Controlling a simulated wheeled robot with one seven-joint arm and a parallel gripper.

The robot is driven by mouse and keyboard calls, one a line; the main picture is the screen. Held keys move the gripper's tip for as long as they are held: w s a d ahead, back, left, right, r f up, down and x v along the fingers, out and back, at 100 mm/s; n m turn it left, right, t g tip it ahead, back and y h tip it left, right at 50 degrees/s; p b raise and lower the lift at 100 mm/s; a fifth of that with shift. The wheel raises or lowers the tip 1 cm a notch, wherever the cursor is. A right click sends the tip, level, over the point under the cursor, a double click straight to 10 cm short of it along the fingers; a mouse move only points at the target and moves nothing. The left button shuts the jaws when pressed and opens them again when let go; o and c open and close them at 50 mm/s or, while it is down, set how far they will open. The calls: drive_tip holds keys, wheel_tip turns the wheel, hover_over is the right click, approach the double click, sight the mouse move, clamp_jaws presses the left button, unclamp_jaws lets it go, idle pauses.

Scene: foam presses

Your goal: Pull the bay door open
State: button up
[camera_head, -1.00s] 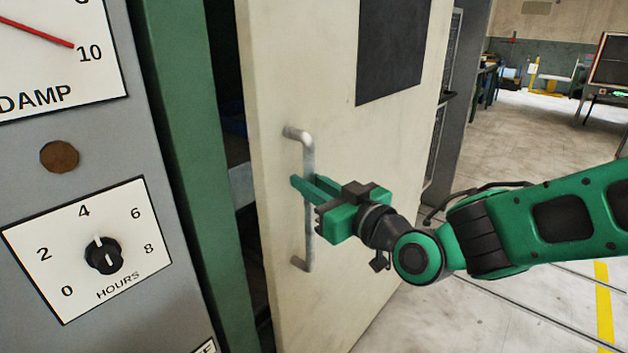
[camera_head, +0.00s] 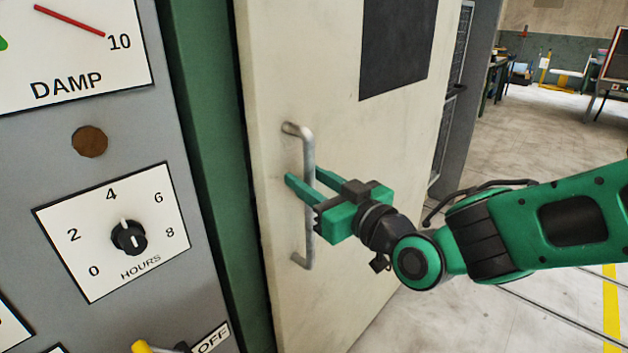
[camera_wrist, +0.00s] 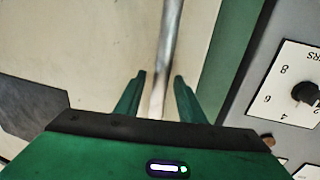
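The bay door (camera_head: 330,120) is a cream panel with a dark window. Its left edge stands close beside the green frame (camera_head: 205,130), with at most a narrow dark gap showing. A grey vertical bar handle (camera_head: 309,240) is fixed near that edge. My gripper (camera_head: 306,177) is at the handle's middle, its two green fingers spread on either side of the bar. In the wrist view the handle (camera_wrist: 170,40) runs between the fingers, with clear space on both sides. The gripper is open around the handle, not clamped on it.
A grey control panel (camera_head: 120,165) with a DAMP gauge and an HOURS knob (camera_head: 129,237) stands left of the frame. A yellow-handled switch marked OFF is at its bottom. Concrete floor (camera_head: 530,130) lies open at the right, with benches far behind.

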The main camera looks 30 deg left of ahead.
drive_tip(key=shift+d, duration=0.1)
drive_tip(key=v, duration=1)
drive_tip(key=shift+d, duration=0.35)
drive_tip(key=shift+f, duration=0.15)
